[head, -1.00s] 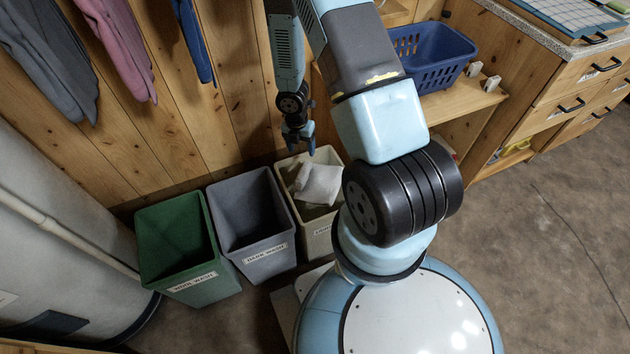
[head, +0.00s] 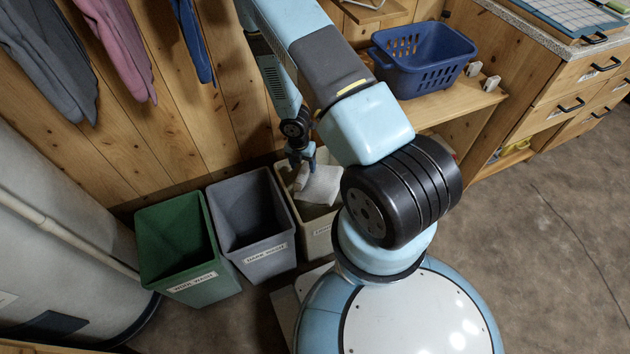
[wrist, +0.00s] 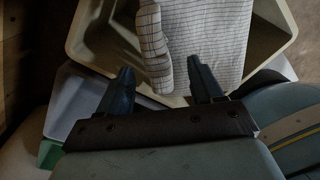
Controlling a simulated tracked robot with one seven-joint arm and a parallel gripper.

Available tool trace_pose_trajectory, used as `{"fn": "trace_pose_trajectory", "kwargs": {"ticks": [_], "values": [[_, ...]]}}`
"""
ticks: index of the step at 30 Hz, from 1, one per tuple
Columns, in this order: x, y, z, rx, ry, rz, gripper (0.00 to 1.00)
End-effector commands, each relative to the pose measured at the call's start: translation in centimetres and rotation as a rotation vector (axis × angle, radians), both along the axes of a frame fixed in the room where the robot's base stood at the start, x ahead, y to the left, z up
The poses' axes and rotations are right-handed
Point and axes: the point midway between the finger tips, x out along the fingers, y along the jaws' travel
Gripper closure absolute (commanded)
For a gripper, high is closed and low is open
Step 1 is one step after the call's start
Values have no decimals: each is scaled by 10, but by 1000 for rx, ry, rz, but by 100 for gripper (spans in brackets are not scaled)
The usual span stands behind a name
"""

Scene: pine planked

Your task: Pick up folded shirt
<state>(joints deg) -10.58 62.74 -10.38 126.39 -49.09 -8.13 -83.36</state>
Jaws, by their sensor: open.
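The folded shirt (head: 321,186) is a pale cloth lying in the cream bin (head: 318,240) in the head view. In the wrist view the shirt (wrist: 208,40) shows a fine dark check, with a narrow rolled part (wrist: 153,45) along its left side. My gripper (head: 301,164) is at the bin's mouth, by the shirt's left end. In the wrist view my gripper (wrist: 160,72) is open, and the rolled part lies between its two fingertips in the picture. I cannot tell whether the fingers touch the cloth. My arm partly hides the bin.
A grey bin (head: 268,250) and a green bin (head: 192,275) stand left of the cream one. A plank wall rises close behind them. A blue basket (head: 425,75) sits on a wooden shelf to the right. Clothes (head: 110,45) hang at upper left.

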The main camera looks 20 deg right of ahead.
Motion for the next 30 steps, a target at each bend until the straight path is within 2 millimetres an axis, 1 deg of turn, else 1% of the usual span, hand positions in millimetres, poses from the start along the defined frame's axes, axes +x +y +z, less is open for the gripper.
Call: {"fn": "trace_pose_trajectory", "kwargs": {"ticks": [3,9,13,20,30], "values": [[0,3,-17,0,3,2,34],[0,2,-36,-1,2,1,34],[0,2,-41,0,1,0,34],[0,2,-41,1,1,1,34],[0,3,-41,3,0,2,67]]}}
